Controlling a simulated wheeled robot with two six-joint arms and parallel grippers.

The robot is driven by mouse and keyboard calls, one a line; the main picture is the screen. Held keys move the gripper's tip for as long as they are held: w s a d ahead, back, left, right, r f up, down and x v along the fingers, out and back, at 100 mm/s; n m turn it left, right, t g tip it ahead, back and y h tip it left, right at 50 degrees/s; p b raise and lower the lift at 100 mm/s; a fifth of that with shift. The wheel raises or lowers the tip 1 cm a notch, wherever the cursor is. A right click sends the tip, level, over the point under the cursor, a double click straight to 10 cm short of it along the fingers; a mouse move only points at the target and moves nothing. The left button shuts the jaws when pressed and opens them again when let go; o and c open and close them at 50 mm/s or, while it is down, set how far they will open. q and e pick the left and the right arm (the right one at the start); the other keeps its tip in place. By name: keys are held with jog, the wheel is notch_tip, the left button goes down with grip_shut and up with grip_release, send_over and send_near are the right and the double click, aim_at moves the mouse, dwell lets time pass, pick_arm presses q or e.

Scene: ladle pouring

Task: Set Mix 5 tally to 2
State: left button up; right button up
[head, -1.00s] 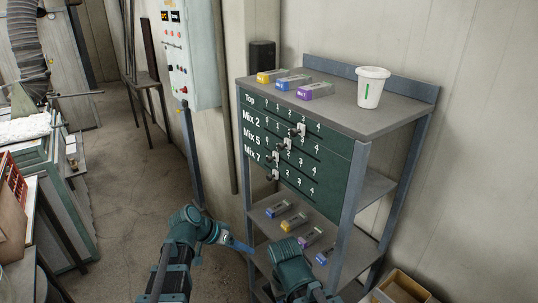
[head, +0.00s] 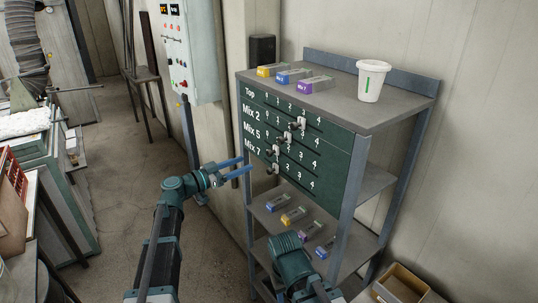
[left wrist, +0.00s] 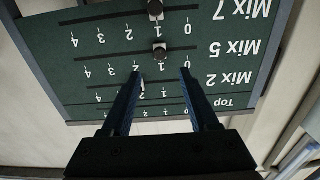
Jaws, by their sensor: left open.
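The dark green tally board (head: 330,165) on the front of the rack has slot rows labelled Top, Mix 2, Mix 5 and Mix 7. The left wrist view shows it upside down. There the Mix 5 slider knob (left wrist: 160,53) stands at 1, and the Mix 7 knob (left wrist: 155,9) also stands at 1. My left gripper (head: 245,164) is open and empty in front of the board's left part. In the left wrist view its fingers (left wrist: 160,76) straddle the Mix 5 knob's column, below the knob in the picture. My right gripper's fingers are out of view.
The rack top (head: 400,105) holds several coloured blocks and a white cup (head: 371,80). Several more blocks lie on the shelf (head: 345,235) below the board. A cardboard box (head: 403,284) stands at the lower right. The floor (head: 130,170) left of the rack is clear.

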aim_at(268, 154)
pick_arm(q)
jog(key=x, duration=1.1)
jog(key=shift+w+d, duration=0.25)
jog(key=shift+d, duration=0.05)
jog(key=shift+c, duration=0.2)
grip_shut()
jog(key=shift+s, duration=0.1)
dwell(0.6)
